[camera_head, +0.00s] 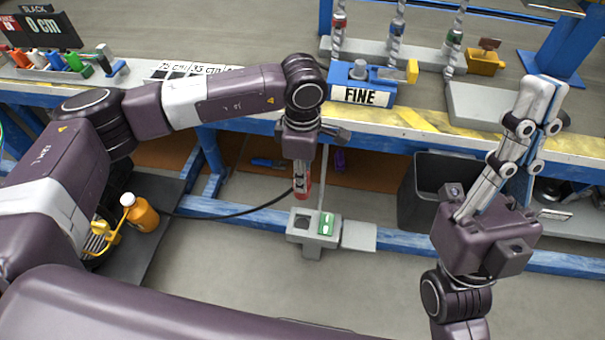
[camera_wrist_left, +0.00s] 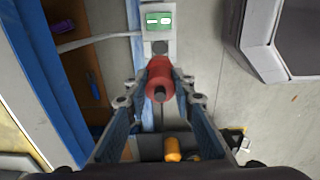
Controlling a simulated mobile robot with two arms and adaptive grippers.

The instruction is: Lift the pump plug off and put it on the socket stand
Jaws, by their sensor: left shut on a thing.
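The grey socket stand (camera_head: 326,240) is below the plug in the head view, with a dark round opening and a green panel.
A dark cable (camera_head: 225,217) runs from near the plug towards an orange bottle (camera_head: 142,214) at the left. The blue-framed workbench (camera_head: 425,140) is behind, with a blue FINE box (camera_head: 362,84). A dark bin (camera_head: 415,195) stands right of the stand. Floor in front is clear.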

